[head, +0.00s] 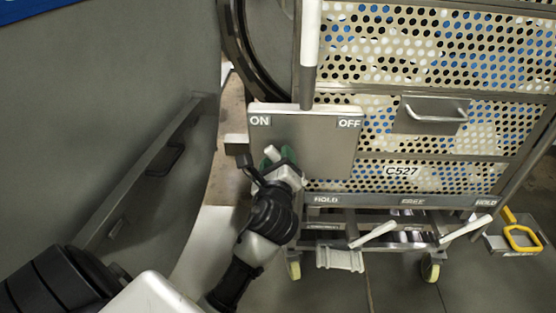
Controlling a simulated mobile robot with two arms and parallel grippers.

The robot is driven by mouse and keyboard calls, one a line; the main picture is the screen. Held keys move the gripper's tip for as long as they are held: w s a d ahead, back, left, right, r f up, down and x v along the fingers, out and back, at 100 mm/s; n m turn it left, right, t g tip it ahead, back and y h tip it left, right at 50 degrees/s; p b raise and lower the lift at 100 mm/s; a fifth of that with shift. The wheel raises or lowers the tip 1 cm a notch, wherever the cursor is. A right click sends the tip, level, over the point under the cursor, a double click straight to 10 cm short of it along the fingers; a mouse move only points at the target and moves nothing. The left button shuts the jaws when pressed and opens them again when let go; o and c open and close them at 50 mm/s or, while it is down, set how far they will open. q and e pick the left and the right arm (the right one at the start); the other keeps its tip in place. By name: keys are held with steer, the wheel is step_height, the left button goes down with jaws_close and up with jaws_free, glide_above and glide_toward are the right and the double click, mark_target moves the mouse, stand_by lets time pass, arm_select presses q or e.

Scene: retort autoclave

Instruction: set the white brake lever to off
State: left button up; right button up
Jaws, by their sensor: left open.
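The grey plate (322,150) on the cart front is marked ON at its upper left and OFF at its upper right. A short white lever end (271,153) shows in front of its left half, below ON and tilted up and left. My left gripper (279,164) is open right at this white end, with a green part showing beside it. The lever's lower part is hidden behind the gripper, and I cannot tell if the fingers touch it. My right gripper is not in view.
A white and grey upright bar (311,45) stands above the plate. Two white pedals, one in the middle (374,234) and one at the right (466,228), stick out under the HOLD and FREE labels. A drawer handle (434,115) juts out right of the plate. A grey wall (90,120) fills the left.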

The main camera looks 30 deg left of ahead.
arm_select(q)
steer(key=shift+w+a, duration=0.2)
steer(key=shift+w, duration=0.1)
jaws_close()
